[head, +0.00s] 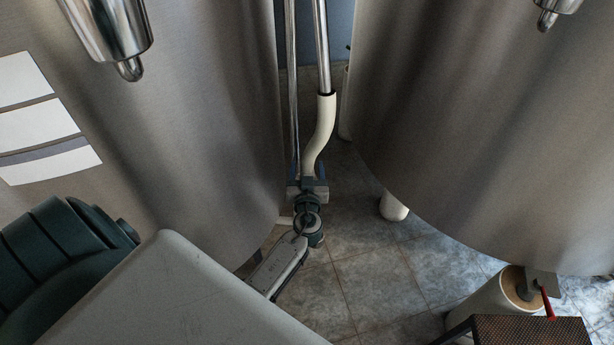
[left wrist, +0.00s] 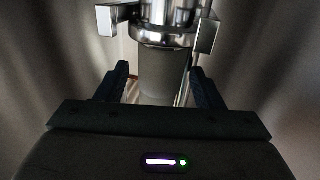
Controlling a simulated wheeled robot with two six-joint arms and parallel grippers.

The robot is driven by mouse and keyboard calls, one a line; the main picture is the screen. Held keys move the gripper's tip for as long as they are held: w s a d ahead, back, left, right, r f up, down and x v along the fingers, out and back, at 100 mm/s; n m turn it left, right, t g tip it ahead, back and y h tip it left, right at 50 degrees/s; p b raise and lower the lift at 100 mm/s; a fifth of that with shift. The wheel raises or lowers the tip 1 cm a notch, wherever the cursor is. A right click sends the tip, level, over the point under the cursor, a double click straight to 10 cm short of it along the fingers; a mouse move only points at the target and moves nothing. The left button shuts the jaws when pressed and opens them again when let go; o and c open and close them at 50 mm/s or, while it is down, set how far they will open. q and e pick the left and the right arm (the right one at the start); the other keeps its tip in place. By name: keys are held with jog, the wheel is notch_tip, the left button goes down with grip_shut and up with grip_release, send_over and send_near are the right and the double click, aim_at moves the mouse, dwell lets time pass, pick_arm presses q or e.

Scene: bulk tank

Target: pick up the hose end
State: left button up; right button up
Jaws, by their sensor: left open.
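The cream hose (head: 322,130) hangs from a steel pipe between two tanks in the head view. Its lower part bends down and left to my left gripper (head: 308,180). The gripper is open, with its two bluish fingers around the hose's lower stretch. In the left wrist view the hose (left wrist: 163,75) stands between the two dark fingers of my left gripper (left wrist: 160,90), with a gap visible on each side. A shiny metal fitting (left wrist: 165,38) sits at the top of it there. The hose's very tip is hidden by my gripper in the head view. My right gripper is not in view.
A large steel tank (head: 200,130) stands close on the left and another tank (head: 480,130) on the right. A white foot (head: 393,207) is under the right tank. A perforated step (head: 535,330) and a red handle (head: 547,302) are at lower right. Tiled floor (head: 370,280) is clear between.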

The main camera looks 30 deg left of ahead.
pick_arm(q)
jog(key=shift+c, duration=0.4)
grip_shut()
jog(key=shift+w+r, duration=0.1)
jog(key=shift+r, duration=0.05)
